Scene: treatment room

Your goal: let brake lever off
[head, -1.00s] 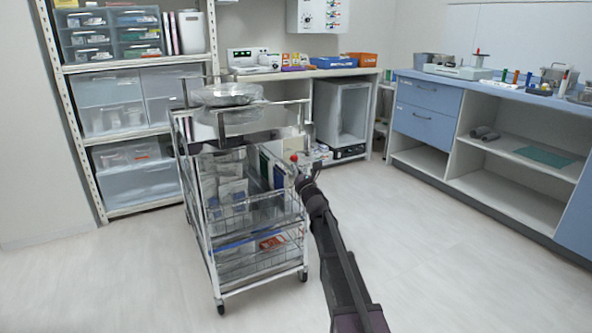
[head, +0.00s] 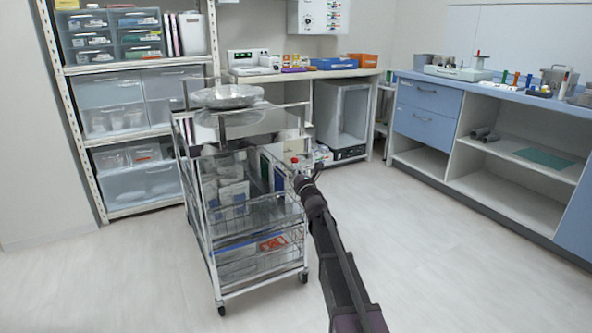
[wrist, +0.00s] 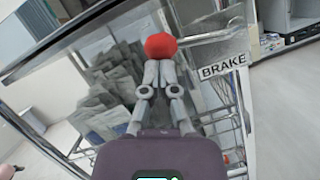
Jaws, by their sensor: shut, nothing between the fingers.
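The brake lever shows as a red ball knob (wrist: 160,46) at the upper middle of the wrist view, beside a white plate marked BRAKE (wrist: 223,66). The knob also shows small in the head view (head: 295,160), at the right side of the metal trolley (head: 204,240). My gripper (wrist: 158,66) is shut, with its fingertips together right at the near side of the knob. Nothing is between the fingers. I cannot tell whether the tips touch the knob. The lever's shaft is largely hidden.
The trolley holds wire baskets with packets and a wrapped tray (head: 226,96) on top. Shelving (head: 130,115) stands behind it on the left. A blue-fronted counter (head: 428,95) stands at the right. The floor (head: 440,260) between is clear.

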